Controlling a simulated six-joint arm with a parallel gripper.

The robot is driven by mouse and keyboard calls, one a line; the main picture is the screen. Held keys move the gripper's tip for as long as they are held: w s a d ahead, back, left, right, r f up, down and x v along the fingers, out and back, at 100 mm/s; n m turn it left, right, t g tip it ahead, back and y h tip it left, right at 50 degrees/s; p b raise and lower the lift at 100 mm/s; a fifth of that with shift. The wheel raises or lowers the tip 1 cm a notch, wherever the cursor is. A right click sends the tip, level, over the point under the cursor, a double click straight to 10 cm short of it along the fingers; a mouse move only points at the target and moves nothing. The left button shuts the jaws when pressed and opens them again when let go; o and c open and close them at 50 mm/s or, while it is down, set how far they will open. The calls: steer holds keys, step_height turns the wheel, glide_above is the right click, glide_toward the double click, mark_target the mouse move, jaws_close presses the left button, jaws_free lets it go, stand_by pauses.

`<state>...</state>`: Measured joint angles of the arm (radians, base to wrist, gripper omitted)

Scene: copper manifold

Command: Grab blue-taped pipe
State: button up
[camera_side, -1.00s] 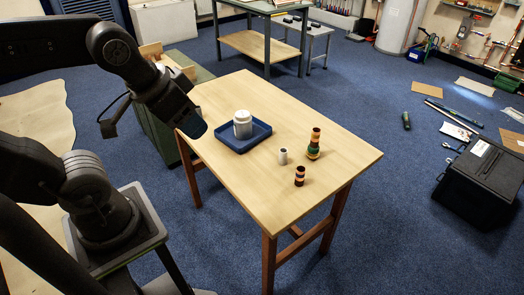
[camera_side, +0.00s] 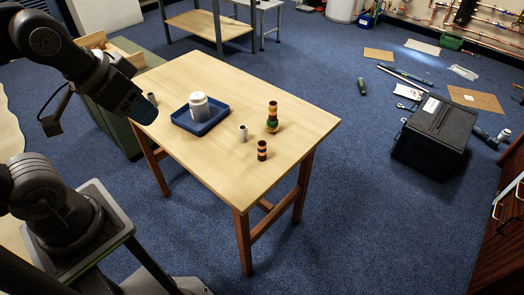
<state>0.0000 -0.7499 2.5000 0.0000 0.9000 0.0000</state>
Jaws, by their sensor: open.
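My gripper (camera_side: 140,112) is a dark blunt end over the table's left corner, and its finger gap is too small to make out. A small grey cylinder (camera_side: 152,99) stands just right of it, apart from it in the picture. A taller copper pipe piece (camera_side: 272,112) with green and yellow bands stands near the table's right side. A short copper piece (camera_side: 262,150) with dark bands stands in front of it. A small pale grey cylinder (camera_side: 243,133) stands left of these. I cannot make out clear blue tape on any piece.
The wooden table (camera_side: 215,160) has bare room at its front. A blue tray (camera_side: 205,124) holding a white jar (camera_side: 199,106) sits left of centre. A black case (camera_side: 436,138) and scattered tools lie on the blue carpet to the right.

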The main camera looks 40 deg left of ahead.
steer(key=shift+o, duration=0.5)
steer(key=m+g, duration=0.6)
steer(key=m, duration=1.2)
glide_above(262, 151)
step_height(262, 151, down, 19)
steer(key=f, duration=0.9)
steer(key=shift+w, duration=0.2)
steer(key=shift+w+a+f, duration=0.1)
steer(key=shift+a+f, duration=0.05)
steer(key=shift+f, duration=0.7)
steer(key=shift+w+a+f, duration=0.1)
steer(key=shift+a+f, duration=0.05)
steer(key=shift+f, duration=0.7)
steer(key=shift+w+a+f, duration=0.1)
steer(key=shift+a+f, duration=0.05)
steer(key=shift+f, duration=0.7)
